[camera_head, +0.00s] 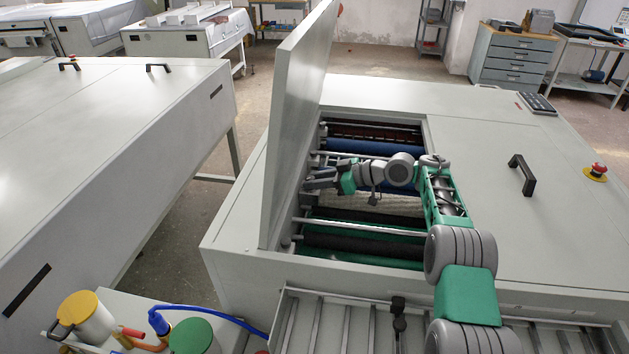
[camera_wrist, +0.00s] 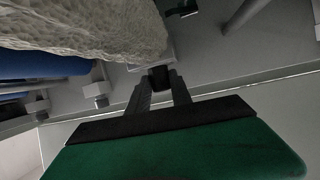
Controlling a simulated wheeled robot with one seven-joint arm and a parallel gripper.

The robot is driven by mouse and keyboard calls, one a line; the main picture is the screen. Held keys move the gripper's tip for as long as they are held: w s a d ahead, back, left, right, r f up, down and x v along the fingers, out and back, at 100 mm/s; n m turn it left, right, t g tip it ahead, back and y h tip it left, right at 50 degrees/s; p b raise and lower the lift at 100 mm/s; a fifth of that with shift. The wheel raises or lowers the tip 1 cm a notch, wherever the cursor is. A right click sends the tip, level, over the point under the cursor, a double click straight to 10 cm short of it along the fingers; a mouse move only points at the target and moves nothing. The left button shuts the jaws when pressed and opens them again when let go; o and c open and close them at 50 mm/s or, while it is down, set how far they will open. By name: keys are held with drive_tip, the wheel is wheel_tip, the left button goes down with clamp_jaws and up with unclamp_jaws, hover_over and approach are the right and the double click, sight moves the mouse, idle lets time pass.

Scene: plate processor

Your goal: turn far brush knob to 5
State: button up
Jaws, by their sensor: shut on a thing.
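My gripper (camera_head: 312,184) reaches into the open machine, at the left ends of the rollers beside the raised lid. In the wrist view the fingers (camera_wrist: 161,92) are shut on a small dark knob (camera_wrist: 160,74). The knob sits at the end of a whitish, textured brush roller (camera_wrist: 85,28), close to the grey inner wall. The brush roller also shows in the head view (camera_head: 345,206), partly under my arm. The knob is hidden behind my gripper in the head view. No scale or number on it is readable.
The raised lid (camera_head: 297,120) stands close left of my gripper. Blue rollers (camera_head: 400,147), a metal bar (camera_head: 350,227) and a dark roller (camera_head: 350,244) lie around it in the opening. A red emergency button (camera_head: 599,168) and a black handle (camera_head: 521,176) are on the right cover.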

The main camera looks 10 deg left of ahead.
clamp_jaws()
drive_tip(key=b, duration=0.3)
drive_tip(key=shift+f+m+t, duration=0.15)
drive_tip(key=shift+m+t, duration=0.15)
drive_tip(key=t+b, duration=0.1)
drive_tip(key=b, duration=0.2)
drive_tip(key=shift+m, duration=0.4)
drive_tip(key=shift+s+b, duration=0.1)
drive_tip(key=shift+b, duration=0.55)
drive_tip(key=t+b, duration=0.1)
drive_tip(key=m+b, duration=0.1)
drive_tip(key=shift+r+m+t+h+b, duration=0.25)
drive_tip(key=shift+m+t+h+b, duration=0.05)
drive_tip(key=shift+t+h+b, duration=0.1)
drive_tip(key=o, duration=0.6)
unclamp_jaws()
drive_tip(key=shift+s, duration=0.1)
drive_tip(key=shift+f, duration=0.1)
